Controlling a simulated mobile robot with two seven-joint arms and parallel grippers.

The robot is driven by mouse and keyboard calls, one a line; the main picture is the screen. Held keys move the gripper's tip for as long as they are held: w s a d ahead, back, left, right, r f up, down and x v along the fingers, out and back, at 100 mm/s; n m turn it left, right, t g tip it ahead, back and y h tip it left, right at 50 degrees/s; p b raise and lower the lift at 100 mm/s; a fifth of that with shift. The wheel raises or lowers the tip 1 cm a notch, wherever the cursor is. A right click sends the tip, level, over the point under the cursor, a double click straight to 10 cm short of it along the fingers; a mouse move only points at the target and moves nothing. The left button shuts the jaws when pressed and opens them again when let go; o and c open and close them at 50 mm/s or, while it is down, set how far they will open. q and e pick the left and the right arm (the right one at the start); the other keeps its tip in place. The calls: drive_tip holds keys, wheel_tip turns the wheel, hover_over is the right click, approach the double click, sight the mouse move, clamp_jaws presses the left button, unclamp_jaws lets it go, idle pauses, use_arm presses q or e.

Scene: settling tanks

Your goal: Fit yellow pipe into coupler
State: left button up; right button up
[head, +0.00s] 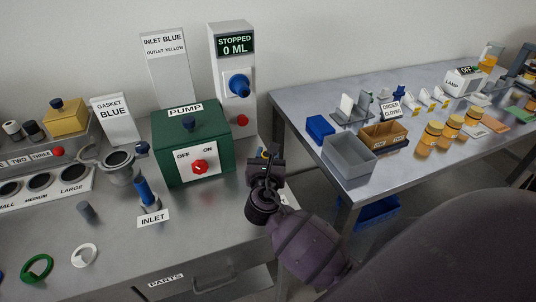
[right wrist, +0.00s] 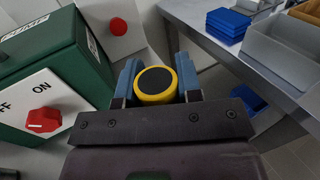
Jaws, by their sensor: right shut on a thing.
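My right gripper (head: 266,158) is beside the right side of the green pump box (head: 190,140), near the bench's right edge. In the right wrist view its blue fingers (right wrist: 157,84) are shut on the yellow pipe (right wrist: 155,99), seen end-on as a yellow ring with a dark middle. In the head view the gripper hides most of the pipe. A coupler for the yellow pipe cannot be made out; the gripper and arm cover the bench there. A blue pipe (head: 146,190) stands upright at the INLET label (head: 153,217). My left gripper is not in view.
The pump's red knob (head: 200,166) faces front. Behind stand a STOPPED 0 ML panel (head: 233,65) and a sign (head: 166,70) reading inlet blue, outlet yellow. A second table (head: 300,98) with trays and jars is to the right, across a gap.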

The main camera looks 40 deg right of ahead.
idle(0.5)
drive_tip(key=shift+f, duration=0.3)
drive_tip(key=shift+f, duration=0.4)
drive_tip(key=shift+f+b, duration=0.4)
drive_tip(key=shift+f+b, duration=0.5)
drive_tip(key=shift+f, duration=0.45)
drive_tip(key=o, duration=1)
drive_tip(key=shift+a, duration=0.1)
